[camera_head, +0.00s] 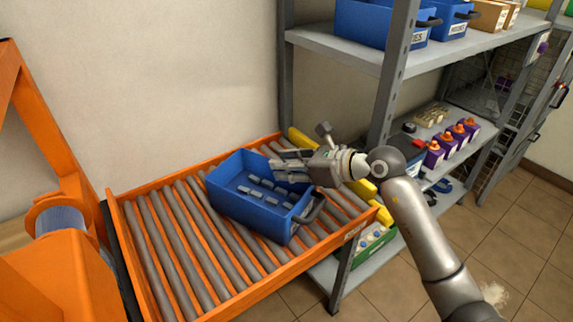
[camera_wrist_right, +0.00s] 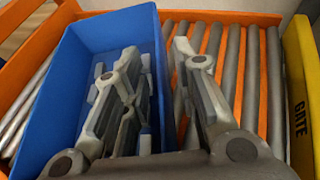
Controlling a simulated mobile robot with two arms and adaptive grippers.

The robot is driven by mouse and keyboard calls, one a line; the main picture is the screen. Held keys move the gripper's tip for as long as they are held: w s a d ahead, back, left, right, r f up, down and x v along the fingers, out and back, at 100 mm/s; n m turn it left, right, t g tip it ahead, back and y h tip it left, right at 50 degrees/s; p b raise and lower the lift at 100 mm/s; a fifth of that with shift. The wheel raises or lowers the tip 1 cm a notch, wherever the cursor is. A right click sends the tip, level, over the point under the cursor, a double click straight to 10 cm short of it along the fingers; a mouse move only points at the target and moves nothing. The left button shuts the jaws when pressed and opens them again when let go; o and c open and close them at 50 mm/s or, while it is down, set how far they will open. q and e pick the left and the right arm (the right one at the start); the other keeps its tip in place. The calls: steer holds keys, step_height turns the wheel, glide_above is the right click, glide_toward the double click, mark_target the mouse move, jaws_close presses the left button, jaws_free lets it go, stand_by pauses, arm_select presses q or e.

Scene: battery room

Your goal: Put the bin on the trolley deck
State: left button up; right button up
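The blue bin (camera_head: 247,208) sits on an orange-framed roller bed (camera_head: 148,235), with a row of small grey pieces inside and a dark handle at its near right end. My right gripper (camera_head: 278,165) reaches in from the right at the bin's far right side. In the wrist view the bin (camera_wrist_right: 92,45) lies to the left. My right gripper (camera_wrist_right: 157,55) has its fingers apart, one over the bin's inside and one over the rollers outside, with the bin's side wall between them. I cannot tell whether they touch it. My left gripper is out of view. I cannot identify a trolley deck for certain.
A yellow bar marked GATE (camera_wrist_right: 299,95) runs along the roller bed's right side. A grey shelf rack (camera_head: 345,48) with blue boxes and purple bottles (camera_head: 434,154) stands to the right. An orange frame (camera_head: 60,275) stands at the left. Rollers left of the bin are clear.

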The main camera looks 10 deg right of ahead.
steer(key=v, duration=1.1)
steer(key=shift+s+d+r, duration=0.2)
steer(key=shift+s+d, duration=0.05)
